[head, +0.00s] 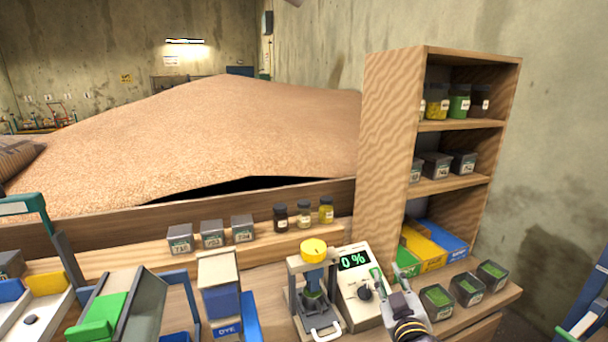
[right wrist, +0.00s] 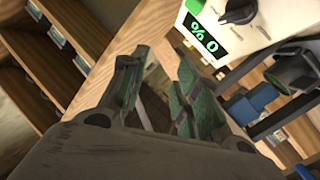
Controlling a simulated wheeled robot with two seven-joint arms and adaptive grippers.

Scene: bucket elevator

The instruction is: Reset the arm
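My right gripper (head: 388,274) is above the wooden bench, just right of the white meter with the dark knob (head: 357,262). In the right wrist view its two green-padded fingers (right wrist: 158,75) stand apart with nothing between them. The meter's green display reads 0 % and also shows in the right wrist view (right wrist: 212,36). No object is held. My left gripper is not in view.
A press with a yellow knob (head: 314,250) stands left of the meter. A blue DYE container (head: 221,300) is further left. Several small bins (head: 468,290) sit at the bench's right, before a wooden shelf (head: 388,150). A grain heap (head: 220,130) lies behind.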

